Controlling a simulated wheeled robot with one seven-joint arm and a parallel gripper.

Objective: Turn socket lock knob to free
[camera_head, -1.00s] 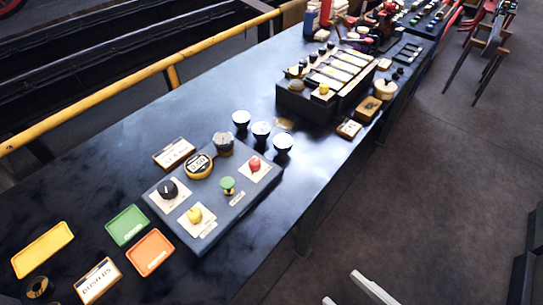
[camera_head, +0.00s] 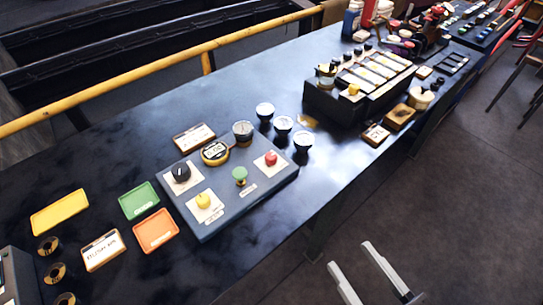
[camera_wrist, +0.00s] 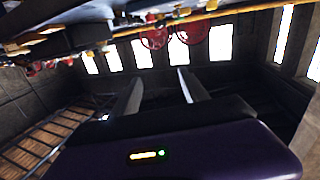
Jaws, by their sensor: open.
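A dark grey panel (camera_head: 224,212) lies on the bench in the head view. It carries a black knob (camera_head: 181,173) on a white plate, a yellow knob (camera_head: 203,200), a green knob (camera_head: 240,174) and a red knob (camera_head: 271,158). A round gauge with a yellow rim (camera_head: 215,152) sits at its back edge. The labels are too small to read, so I cannot tell which knob is the socket lock knob. My gripper (camera_head: 351,256) is open and empty, beyond the bench's front edge and apart from the panel. Its two fingers also show in the wrist view (camera_wrist: 159,77).
Green (camera_head: 139,200), orange (camera_head: 156,231) and yellow trays (camera_head: 60,212) lie left of the panel. Several dark cups (camera_head: 283,124) stand behind it. A black rack (camera_head: 334,107) stands farther right. A yellow rail (camera_head: 120,91) runs behind the bench. The floor in front is clear.

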